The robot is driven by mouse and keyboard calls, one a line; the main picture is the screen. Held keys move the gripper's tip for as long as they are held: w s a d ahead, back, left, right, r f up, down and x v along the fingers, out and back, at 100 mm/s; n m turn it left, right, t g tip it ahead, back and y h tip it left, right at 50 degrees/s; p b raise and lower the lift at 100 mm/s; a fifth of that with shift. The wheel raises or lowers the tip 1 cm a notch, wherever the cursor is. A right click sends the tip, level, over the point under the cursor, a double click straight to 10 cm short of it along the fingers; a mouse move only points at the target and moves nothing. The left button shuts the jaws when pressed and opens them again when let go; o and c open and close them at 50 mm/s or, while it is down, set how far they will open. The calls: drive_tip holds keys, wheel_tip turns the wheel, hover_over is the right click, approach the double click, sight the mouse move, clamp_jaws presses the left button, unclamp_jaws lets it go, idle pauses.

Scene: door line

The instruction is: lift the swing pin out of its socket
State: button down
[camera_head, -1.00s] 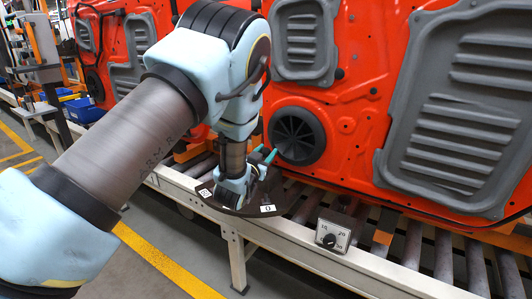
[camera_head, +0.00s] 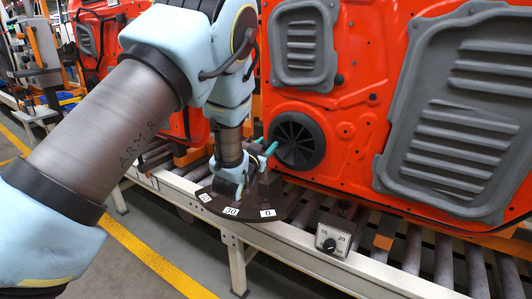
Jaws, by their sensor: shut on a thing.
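A dark rounded plate (camera_head: 250,212) with white labels, including 30 and 0, lies at the edge of the conveyor. My gripper (camera_head: 230,186) points down over its left part, behind the 30 label. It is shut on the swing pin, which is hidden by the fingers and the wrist. The pin's socket is also hidden, so I cannot tell how deep the pin sits. A dark upright block with teal-tipped parts (camera_head: 268,148) stands just right of my gripper.
A large orange door panel (camera_head: 350,130) with grey covers stands close behind the plate. A dial box (camera_head: 333,237) sits on the roller conveyor's front rail to the right. The floor in front, with its yellow line (camera_head: 150,255), is clear.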

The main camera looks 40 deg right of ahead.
drive_tip(key=shift+d+r, duration=0.1)
drive_tip(key=shift+r, duration=0.25)
drive_tip(key=c, duration=0.8)
unclamp_jaws()
drive_tip(key=o, duration=0.4)
drive_tip(key=shift+c, duration=0.2)
drive_tip(key=shift+f, duration=0.1)
drive_tip(key=shift+s+a+f+b, duration=0.15)
drive_tip(key=shift+a+b, duration=0.15)
drive_tip(key=shift+a, duration=0.15)
drive_tip(key=b+v, duration=0.3)
drive_tip(key=v, duration=0.7)
drive_tip(key=shift+b, duration=0.35)
